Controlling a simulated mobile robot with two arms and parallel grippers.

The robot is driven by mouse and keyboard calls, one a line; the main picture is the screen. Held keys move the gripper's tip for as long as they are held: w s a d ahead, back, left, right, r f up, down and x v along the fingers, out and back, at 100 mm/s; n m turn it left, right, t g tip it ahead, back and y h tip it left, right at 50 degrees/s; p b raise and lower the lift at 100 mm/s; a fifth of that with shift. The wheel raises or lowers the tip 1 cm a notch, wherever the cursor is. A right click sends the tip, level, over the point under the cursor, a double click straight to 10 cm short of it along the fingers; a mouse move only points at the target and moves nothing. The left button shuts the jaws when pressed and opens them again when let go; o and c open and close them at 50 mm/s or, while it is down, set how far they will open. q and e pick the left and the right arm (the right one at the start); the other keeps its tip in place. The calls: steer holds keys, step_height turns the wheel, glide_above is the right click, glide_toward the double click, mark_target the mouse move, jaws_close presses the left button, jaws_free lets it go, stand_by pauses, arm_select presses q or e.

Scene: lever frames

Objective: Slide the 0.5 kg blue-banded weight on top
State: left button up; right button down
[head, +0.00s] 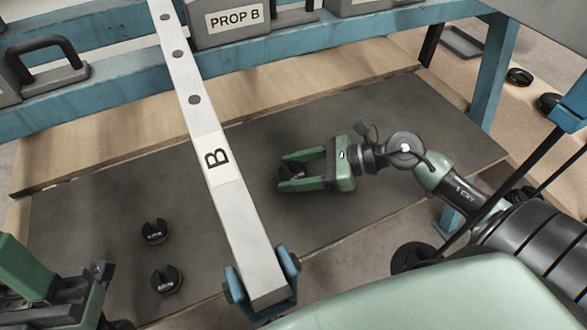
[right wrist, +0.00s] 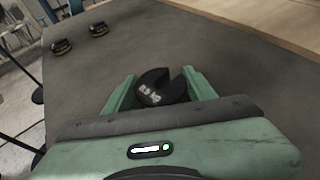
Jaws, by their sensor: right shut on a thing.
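A black slotted weight (right wrist: 160,88) with pale lettering, seemingly 0.5 kg, sits between the fingers of my right gripper (right wrist: 155,92) in the right wrist view. Its slot faces up and right there; I cannot make out a blue band. In the head view my right gripper (head: 290,171) is shut on this weight (head: 291,173), low over the dark grey mat, right of the white beam (head: 226,190) marked B. I cannot tell whether the weight touches the mat. Part of my left arm shows at lower left; its fingertips are not clear.
Two more black slotted weights (head: 155,231) (head: 167,280) lie on the mat (head: 340,226) left of the beam. A black disc (head: 410,258) shows below the table's right edge, near a slanting black rod. A grey PROP B block (head: 232,22) stands at the back. The beam crosses above the mat.

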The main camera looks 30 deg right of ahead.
steer(key=shift+f+b, duration=0.35)
steer(key=shift+f, duration=0.05)
stand_by(0.4)
steer(key=shift+c, duration=2.1)
jaws_free()
